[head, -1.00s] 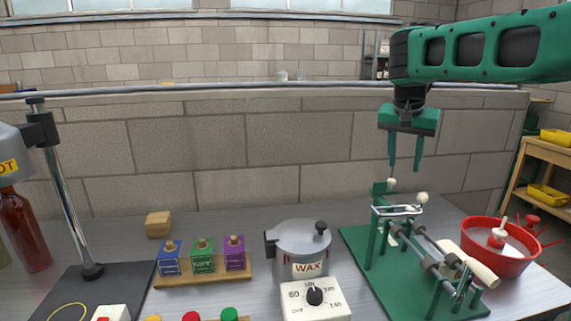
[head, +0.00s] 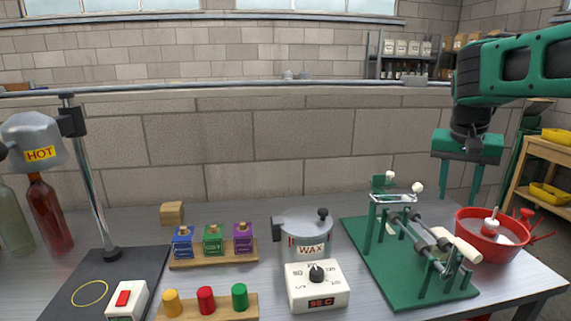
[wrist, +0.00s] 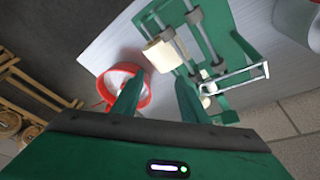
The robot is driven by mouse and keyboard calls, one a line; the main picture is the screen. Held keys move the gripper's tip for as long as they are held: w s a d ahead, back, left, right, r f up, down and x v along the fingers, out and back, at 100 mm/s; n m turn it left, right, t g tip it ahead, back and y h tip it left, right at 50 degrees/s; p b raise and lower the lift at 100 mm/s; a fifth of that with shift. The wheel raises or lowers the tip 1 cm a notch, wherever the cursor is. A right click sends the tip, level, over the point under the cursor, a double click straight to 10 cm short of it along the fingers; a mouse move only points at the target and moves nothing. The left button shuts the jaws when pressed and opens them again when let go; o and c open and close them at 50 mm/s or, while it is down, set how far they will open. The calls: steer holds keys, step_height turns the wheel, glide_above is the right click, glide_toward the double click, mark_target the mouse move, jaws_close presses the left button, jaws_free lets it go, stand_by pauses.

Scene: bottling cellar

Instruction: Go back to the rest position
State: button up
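My gripper (head: 457,196) is at the right of the head view, pointing down, above the back right part of the bench. Its two green fingers are apart with nothing between them. In the wrist view my gripper (wrist: 155,100) also shows open, with the green roller stand and a red bowl beyond the fingertips. The green roller stand (head: 380,264) stands below and to the left of the gripper, with a cream roller on it. The red bowl (head: 466,236) is below the gripper, to its right. The gripper touches neither.
The wax pot (head: 300,238) stands behind a white temperature dial box (head: 300,290). A wooden rack (head: 185,263) holds three coloured bottles. A coloured-peg block (head: 185,315) is in front. A heater head (head: 25,130) on a post and a red bottle (head: 48,215) are at left. The air around the gripper is clear.

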steer(key=s+f+y, duration=0.1)
steer(key=s+f, duration=0.4)
steer(key=s, duration=0.5)
steer(key=s+f+g, duration=0.1)
steer(key=s+f, duration=0.4)
steer(key=s, duration=0.5)
steer(key=s+d+f+g+y, duration=0.1)
steer(key=s+f, duration=0.3)
steer(key=s, duration=0.6)
steer(key=shift+f+n+y, duration=0.3)
steer(key=shift+f, duration=0.1)
steer(key=shift+d, duration=0.15)
steer(key=shift+w+f+g, duration=0.2)
steer(key=shift+w+g, duration=0.1)
steer(key=shift+w, duration=0.4)
